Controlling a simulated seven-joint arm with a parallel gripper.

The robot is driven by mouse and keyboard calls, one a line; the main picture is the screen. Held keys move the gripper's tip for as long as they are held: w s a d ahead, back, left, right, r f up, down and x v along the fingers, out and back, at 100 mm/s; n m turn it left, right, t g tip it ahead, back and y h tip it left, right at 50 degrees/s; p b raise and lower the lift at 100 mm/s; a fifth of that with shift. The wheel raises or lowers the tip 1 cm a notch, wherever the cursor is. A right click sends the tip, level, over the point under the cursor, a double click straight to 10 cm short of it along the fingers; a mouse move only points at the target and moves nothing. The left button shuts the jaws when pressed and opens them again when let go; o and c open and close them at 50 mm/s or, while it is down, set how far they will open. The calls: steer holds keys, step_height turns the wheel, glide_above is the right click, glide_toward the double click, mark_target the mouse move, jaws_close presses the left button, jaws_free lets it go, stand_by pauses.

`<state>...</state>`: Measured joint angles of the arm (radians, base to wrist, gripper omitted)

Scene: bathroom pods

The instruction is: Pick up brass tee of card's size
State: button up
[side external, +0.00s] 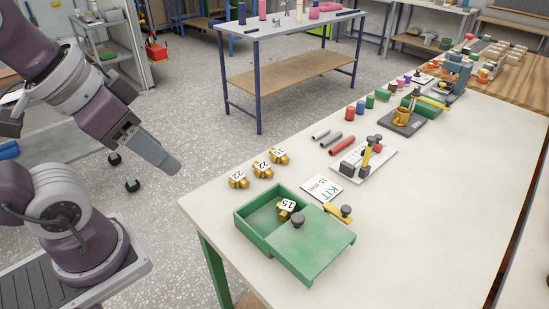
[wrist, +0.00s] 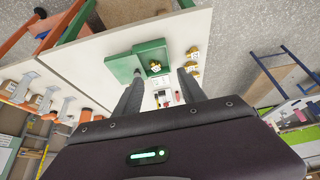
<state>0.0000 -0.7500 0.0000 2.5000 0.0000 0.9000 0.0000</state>
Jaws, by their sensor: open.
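A white card (side external: 322,188) on the table reads "KIT" with a size in mm that looks like 15. One brass tee (side external: 285,209) labelled 15 lies inside the open part of a green box (side external: 253,228). Two brass tees labelled 22, a left one (side external: 238,181) and a middle one (side external: 262,170), stand behind the box. A third brass tee (side external: 279,156) beside them has a small label, perhaps 15. My gripper (side external: 168,162) is open and empty, off the table's left edge and above it. In the wrist view its fingers (wrist: 160,76) are apart, with the green box (wrist: 150,52) beyond.
A green lid (side external: 318,240) with a dark knob covers part of the box. A yellow piece with a black knob (side external: 345,211) lies beside it. Grey and red tubes (side external: 341,140), a white fixture plate (side external: 363,165) and coloured cylinders stand farther back. The table's front right is clear.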

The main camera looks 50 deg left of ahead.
stand_by(0.4)
steer(key=o, duration=0.9)
steer(key=shift+c, duration=0.2)
